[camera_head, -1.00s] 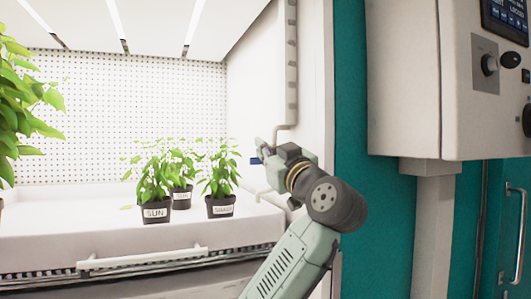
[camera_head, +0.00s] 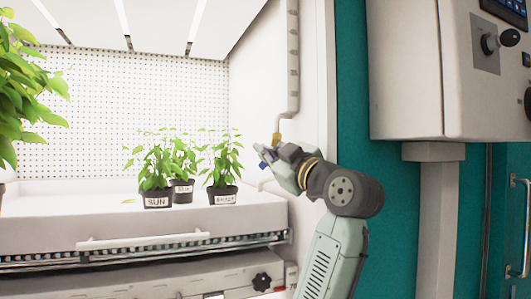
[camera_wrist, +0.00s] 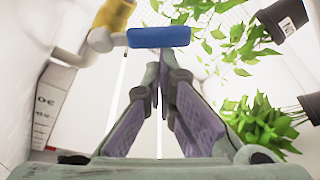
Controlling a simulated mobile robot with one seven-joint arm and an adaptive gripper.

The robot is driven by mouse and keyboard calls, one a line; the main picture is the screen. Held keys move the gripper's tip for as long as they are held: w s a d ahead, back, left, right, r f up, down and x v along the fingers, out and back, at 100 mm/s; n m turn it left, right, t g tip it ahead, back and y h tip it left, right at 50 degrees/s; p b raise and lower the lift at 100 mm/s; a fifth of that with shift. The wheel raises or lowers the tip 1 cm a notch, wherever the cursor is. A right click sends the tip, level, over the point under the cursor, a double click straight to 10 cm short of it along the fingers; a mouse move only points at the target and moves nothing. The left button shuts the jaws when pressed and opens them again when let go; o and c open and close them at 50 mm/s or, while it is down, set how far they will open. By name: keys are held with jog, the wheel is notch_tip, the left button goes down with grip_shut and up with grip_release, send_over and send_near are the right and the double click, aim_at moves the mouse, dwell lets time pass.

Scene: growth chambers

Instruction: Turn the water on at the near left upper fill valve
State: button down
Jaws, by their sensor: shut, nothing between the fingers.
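The fill valve is on the pipe at the chamber's right wall, with a yellow brass body (camera_head: 277,138) and a blue lever (camera_head: 266,161). In the wrist view the brass body (camera_wrist: 115,13) is at the upper left and the blue lever (camera_wrist: 160,37) reaches right from it. My gripper (camera_head: 262,152) is at the valve in the head view and partly covers the lever. In the wrist view my gripper (camera_wrist: 158,68) is shut and empty, its fingertips just below the lever in the picture. I cannot tell whether they touch it.
Several potted plants (camera_head: 157,200) stand on the white tray (camera_head: 60,222) left of my gripper. A larger plant (camera_head: 25,90) is at the left edge. A grey control box (camera_head: 415,80) hangs on the right. A black knob (camera_head: 262,282) sits below the tray.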

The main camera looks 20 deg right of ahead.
jog(key=shift+d+f, duration=0.1)
jog(key=shift+f, duration=0.2)
dwell(0.5)
